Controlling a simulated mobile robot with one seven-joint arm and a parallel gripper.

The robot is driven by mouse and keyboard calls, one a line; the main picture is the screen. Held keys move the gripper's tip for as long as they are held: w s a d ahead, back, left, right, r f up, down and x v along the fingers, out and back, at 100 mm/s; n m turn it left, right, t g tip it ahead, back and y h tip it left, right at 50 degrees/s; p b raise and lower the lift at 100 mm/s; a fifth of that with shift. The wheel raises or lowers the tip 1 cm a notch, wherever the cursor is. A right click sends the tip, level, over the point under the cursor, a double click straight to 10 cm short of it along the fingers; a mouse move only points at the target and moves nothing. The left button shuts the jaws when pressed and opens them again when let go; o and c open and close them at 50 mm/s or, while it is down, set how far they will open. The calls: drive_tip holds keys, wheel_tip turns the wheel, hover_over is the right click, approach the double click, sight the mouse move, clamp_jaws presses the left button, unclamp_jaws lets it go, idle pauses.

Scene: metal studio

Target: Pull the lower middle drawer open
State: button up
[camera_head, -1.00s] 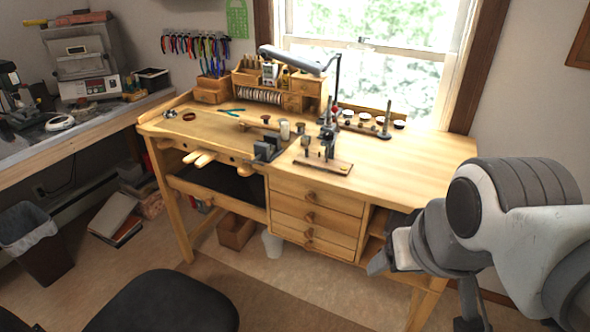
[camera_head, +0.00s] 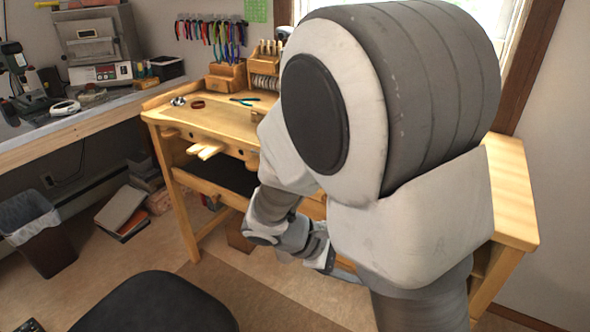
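The wooden workbench (camera_head: 513,202) stands ahead, with my arm across its middle and right part. My arm hides nearly all of the drawer stack, and the lower middle drawer cannot be seen. A small strip of wooden front (camera_head: 313,209) shows beside my forearm. My gripper (camera_head: 343,274) is low in front of the bench, around the drawer area, mostly hidden behind my arm. Only a small part of it shows, so its opening and any contact with a drawer cannot be made out.
A black chair seat (camera_head: 155,305) stands in the foreground left of my arm. A waste bin (camera_head: 38,232) and a stack of books (camera_head: 122,213) are on the floor at left. A side counter (camera_head: 75,128) runs along the left wall. Floor between chair and bench is clear.

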drive_tip(key=w+a+f+n+t+b, duration=0.2)
drive_tip(key=w+a+f+n+t, duration=0.1)
drive_tip(key=a+f+n+t, duration=0.25)
drive_tip(key=w+a+f+n+t+b, duration=0.35)
drive_tip(key=f+n, duration=0.25)
drive_tip(key=f, duration=0.3)
drive_tip(key=w+a+f+n+t+b, duration=0.1)
drive_tip(key=w+a+f+n+t, duration=0.25)
drive_tip(key=f+n+t, duration=0.35)
drive_tip(key=w+d+m+g+b, duration=0.1)
drive_tip(key=w+d+g+b, duration=0.1)
drive_tip(key=w+d, duration=0.7)
drive_tip(key=w+b, duration=0.1)
drive_tip(key=w, duration=0.3)
drive_tip(key=shift+w+d+f+b, duration=0.35)
clamp_jaws()
